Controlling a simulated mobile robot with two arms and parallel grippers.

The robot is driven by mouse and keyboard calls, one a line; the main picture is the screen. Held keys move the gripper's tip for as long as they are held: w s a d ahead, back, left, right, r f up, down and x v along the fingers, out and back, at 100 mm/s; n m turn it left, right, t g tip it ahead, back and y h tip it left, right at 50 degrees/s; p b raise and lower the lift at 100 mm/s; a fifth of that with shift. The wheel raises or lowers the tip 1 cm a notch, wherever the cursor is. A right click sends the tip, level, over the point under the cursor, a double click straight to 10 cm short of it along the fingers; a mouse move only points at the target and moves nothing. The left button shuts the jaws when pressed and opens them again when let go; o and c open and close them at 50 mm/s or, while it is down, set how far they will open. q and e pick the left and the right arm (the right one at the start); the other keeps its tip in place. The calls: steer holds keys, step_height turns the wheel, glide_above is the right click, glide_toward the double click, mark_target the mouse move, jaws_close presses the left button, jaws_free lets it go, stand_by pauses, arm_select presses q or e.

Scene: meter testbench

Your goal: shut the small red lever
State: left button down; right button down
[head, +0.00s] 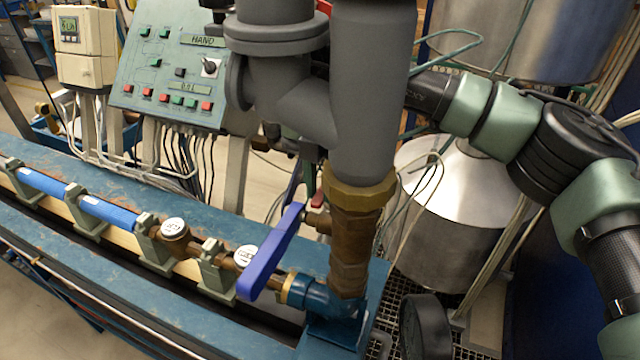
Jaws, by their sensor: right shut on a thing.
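The small red lever (318,199) shows as a short red piece beside the brass fitting (350,235), just left of the grey vertical pipe. Most of it is hidden behind the pipe. My right arm comes in from the right and passes behind the pipe. Dark parts of my right gripper (287,143) show at the pipe's left side, just above the red piece. The gripper is shut on the lever, but the pipe hides the contact. My left gripper is out of view.
The thick grey pipe (365,100) stands in front of my right arm. A long blue lever (270,252) slants down in front of the fitting. A control panel (175,75) stands behind, and a pipe row with round meters (174,229) runs left. A steel tank (455,215) stands right.

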stand_by(0.9)
steer(key=w+a+m+b, duration=0.3)
steer(key=w+m+b, duration=0.3)
steer(key=m, duration=1)
steer(key=shift+b, duration=0.8)
steer(key=shift+w+r+m, duration=0.15)
steer(key=shift+m, duration=0.15)
steer(key=c, duration=1.3)
jaws_free()
